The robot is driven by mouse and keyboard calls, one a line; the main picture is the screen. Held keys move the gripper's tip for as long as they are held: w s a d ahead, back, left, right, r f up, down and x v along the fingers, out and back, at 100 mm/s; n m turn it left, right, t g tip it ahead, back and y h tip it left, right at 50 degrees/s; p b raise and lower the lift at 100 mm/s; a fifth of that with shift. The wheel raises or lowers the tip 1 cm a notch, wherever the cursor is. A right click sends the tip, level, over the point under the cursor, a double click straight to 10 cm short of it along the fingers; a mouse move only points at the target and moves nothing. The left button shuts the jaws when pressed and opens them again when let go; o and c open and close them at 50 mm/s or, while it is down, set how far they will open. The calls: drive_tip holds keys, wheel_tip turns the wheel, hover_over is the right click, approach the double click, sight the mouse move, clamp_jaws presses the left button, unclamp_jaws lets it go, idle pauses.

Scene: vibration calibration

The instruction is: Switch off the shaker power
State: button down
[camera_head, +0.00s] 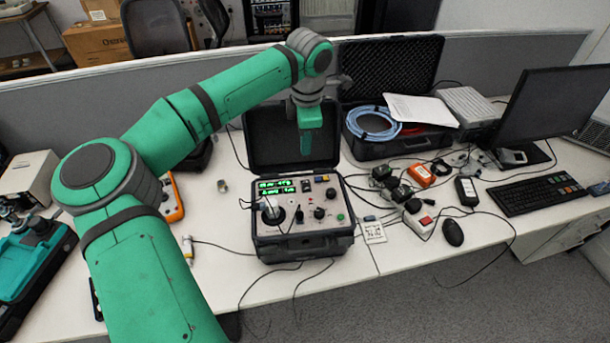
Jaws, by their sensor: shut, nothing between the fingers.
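The shaker unit (304,243) is a black case standing on the white desk, with its lid (268,140) raised at the back. Which control is the power switch is too small to tell. My gripper (306,147) hangs pointing down in front of the raised lid, above the back of the panel and apart from the controls. It is shut and empty. My green arm reaches in from the lower left.
Cables, black adapters (383,176), an orange box (420,175) and a white power strip (419,219) with a red switch lie right of the shaker. An open case with blue cable (372,122) stands behind. A monitor (552,110), keyboard (537,195) and mouse (453,232) are further right.

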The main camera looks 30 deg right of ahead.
sight(305, 182)
drive_tip(key=f, duration=0.4)
drive_tip(key=w+f, duration=0.1)
drive_tip(key=f, duration=0.9)
drive_tip(key=shift+w+d, duration=0.3)
